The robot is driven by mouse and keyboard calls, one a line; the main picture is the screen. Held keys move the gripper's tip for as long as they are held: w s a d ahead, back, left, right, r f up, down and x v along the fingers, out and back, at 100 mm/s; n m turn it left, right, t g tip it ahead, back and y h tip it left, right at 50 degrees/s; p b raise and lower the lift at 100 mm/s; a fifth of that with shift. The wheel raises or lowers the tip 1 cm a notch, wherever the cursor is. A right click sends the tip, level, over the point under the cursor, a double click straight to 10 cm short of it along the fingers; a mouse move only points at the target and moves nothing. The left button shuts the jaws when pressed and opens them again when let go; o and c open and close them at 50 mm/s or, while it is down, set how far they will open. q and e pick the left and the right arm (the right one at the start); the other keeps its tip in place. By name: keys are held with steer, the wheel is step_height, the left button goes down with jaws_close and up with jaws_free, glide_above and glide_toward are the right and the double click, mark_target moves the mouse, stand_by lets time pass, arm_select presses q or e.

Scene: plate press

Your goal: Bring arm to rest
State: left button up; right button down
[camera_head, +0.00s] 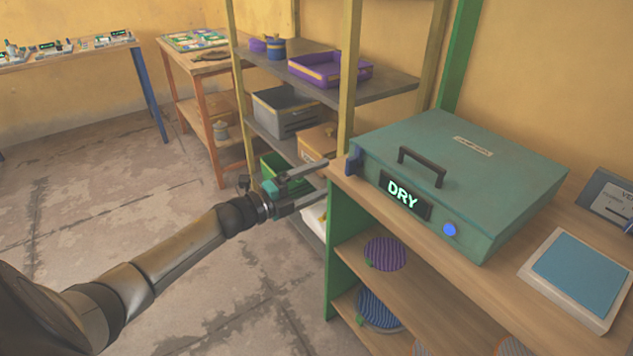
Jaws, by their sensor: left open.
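My left arm comes in from the lower left, and its left gripper (310,186) is open and empty. It points right, just left of the front corner of the wooden counter (336,176). The teal plate press (462,165) sits on the counter with its lid down. It has a dark handle (422,166) on top. A front display (404,195) reads "DRY", and a blue button (450,229) is to its right. The gripper's fingers are apart from the press. My right gripper is not in view.
A scale-like device with a blue top (577,270) stands right of the press. Plates, one purple (386,253), lie on shelves below the counter. A rack with a purple tray (330,69) and a grey bin (287,110) stands behind the gripper. The floor (110,190) at left is clear.

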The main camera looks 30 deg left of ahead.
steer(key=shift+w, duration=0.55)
